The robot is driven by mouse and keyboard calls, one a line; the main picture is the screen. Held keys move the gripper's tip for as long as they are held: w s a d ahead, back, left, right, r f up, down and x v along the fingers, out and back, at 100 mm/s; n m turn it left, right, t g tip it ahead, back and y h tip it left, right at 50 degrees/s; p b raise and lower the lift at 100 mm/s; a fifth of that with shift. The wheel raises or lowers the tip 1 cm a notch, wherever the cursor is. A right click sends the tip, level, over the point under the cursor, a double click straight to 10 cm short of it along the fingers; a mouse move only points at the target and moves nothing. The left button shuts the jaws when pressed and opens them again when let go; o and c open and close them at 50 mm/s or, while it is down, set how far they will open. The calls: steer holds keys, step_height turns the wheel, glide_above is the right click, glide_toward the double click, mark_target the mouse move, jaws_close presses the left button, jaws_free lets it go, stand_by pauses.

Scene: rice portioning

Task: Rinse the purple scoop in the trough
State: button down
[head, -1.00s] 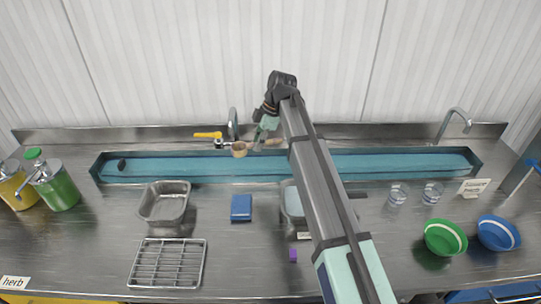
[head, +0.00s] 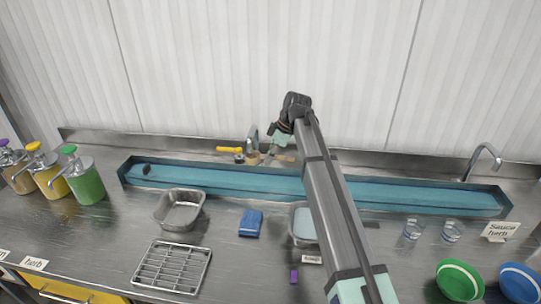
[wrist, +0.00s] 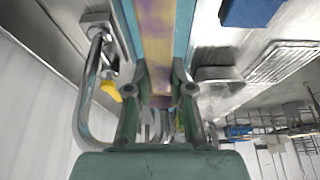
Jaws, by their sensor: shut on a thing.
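My gripper (head: 271,155) is over the trough (head: 400,192) close to the tap (head: 254,133). It is shut on the scoop (head: 253,157), whose small tan cup points left just below the tap. In the wrist view the jaws (wrist: 161,92) close around a strip of the scoop (wrist: 165,40) that is tan-yellow with purple patches. The tap's yellow lever (head: 229,150) stands to the left. I cannot tell whether water is running, or whether the scoop touches the trough floor.
A metal pan (head: 180,209), a blue sponge (head: 250,223), a wire rack (head: 172,267) and a small purple thing (head: 294,276) lie in front of the trough. Pump jars stand left. Glasses (head: 412,231) and green (head: 460,281) and blue (head: 519,283) bowls stand right.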

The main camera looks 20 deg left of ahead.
steer(key=shift+f+b, duration=2)
steer(key=shift+f, duration=3.05)
steer(key=shift+f+b, duration=0.55)
steer(key=shift+f, duration=0.65)
steer(key=shift+s+a, duration=0.15)
steer(key=shift+a, duration=0.6)
steer(key=shift+s+a, duration=0.15)
steer(key=shift+a, duration=0.55)
steer(key=shift+d, duration=0.15)
steer(key=shift+w+d, duration=0.15)
steer(key=shift+d, duration=0.55)
steer(key=shift+w+d, duration=0.15)
steer(key=shift+d, duration=0.5)
steer(key=shift+a, duration=0.1)
